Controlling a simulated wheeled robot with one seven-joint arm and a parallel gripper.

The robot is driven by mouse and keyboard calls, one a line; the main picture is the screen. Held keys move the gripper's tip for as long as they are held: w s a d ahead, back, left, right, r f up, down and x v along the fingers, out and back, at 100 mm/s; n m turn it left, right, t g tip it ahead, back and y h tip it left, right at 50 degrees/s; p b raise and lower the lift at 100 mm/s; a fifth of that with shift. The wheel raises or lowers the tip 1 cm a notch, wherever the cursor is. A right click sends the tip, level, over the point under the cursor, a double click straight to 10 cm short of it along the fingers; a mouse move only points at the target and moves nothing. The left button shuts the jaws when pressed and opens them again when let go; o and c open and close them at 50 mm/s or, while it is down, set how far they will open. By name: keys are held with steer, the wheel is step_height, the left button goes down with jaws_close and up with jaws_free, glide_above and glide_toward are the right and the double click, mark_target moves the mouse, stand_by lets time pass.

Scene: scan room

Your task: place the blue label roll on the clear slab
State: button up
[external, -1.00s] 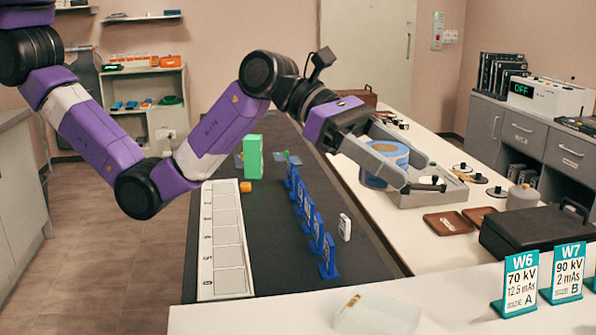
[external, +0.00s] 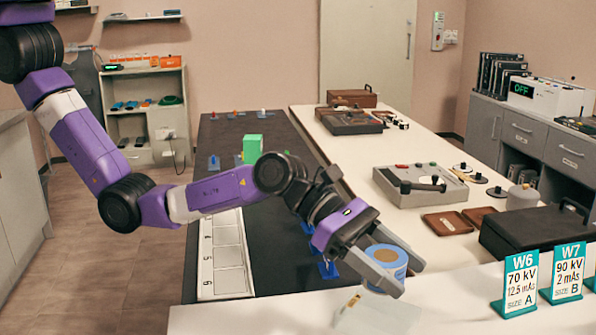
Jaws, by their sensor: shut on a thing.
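To the right on the counter stand the W6 sign (external: 520,284) and the W7 sign (external: 568,270). A black case (external: 535,238) stands behind them. A grey control box (external: 420,185) and brown trays (external: 446,223) are on the white table. Blue stands on the dark mat are partly behind my arm.

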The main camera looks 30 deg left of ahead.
mark_target(391, 316)
steer(key=shift+f, duration=2.7)
steer(key=shift+f, duration=0.1)
steer(key=shift+f, duration=0.1)
steer(key=o, duration=1.4)
steer(key=shift+o, duration=0.2)
